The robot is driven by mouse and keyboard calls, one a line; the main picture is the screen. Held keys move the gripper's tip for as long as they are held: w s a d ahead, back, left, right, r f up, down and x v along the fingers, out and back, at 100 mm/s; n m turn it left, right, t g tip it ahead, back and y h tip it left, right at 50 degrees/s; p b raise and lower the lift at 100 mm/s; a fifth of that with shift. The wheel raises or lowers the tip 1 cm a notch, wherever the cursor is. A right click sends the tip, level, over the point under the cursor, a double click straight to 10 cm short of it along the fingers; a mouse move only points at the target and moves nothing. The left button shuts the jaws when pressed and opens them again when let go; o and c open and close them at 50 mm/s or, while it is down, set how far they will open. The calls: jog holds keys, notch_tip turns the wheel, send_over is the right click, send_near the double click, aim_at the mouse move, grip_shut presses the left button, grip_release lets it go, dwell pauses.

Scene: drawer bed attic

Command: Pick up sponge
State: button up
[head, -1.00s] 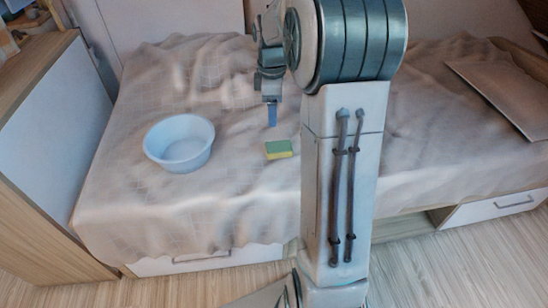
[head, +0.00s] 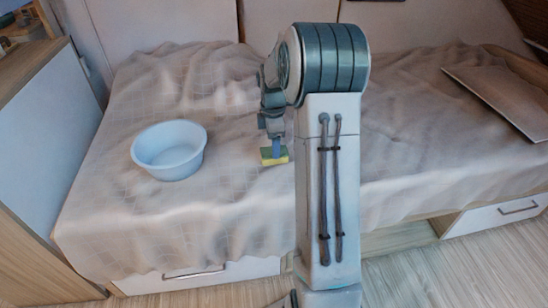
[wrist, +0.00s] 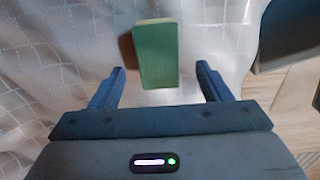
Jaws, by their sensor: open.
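The sponge (head: 268,162) is a small block with a green face and a yellow layer, lying on the bed's cover. In the wrist view the sponge (wrist: 156,55) shows its green face, upper middle, just beyond and between my two fingertips. My gripper (wrist: 160,77) is open and empty, with one blue finger on each side. In the head view my gripper (head: 276,152) points down at the sponge and hides part of it. I cannot tell whether a finger touches it.
A light blue bowl (head: 169,150) stands on the bed (head: 225,205) left of the sponge. A flat panel (head: 500,98) lies on the bed at the right. A wooden cabinet (head: 35,70) stands at the left edge. The cover around the sponge is wrinkled but clear.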

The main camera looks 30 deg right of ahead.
jog(key=f+b, duration=0.1)
jog(key=f, duration=0.1)
jog(key=f+b, duration=0.1)
jog(key=f, duration=0.1)
jog(key=shift+d+f, duration=0.2)
jog(key=shift+f, duration=0.2)
jog(key=c, duration=1.1)
jog(key=shift+o, duration=0.2)
jog(key=shift+r, duration=0.2)
notch_tip(320, 180, up, 4)
jog(key=shift+w+r+p, duration=0.1)
jog(key=shift+r+p, duration=0.15)
jog(key=shift+p, duration=0.95)
jog(key=s+d+r+p, duration=0.3)
jog(key=s+d+r, duration=0.3)
jog(key=d, duration=0.3)
jog(key=shift+s+d, duration=0.15)
jog(key=shift+s, duration=0.45)
jog(key=shift+r, duration=0.1)
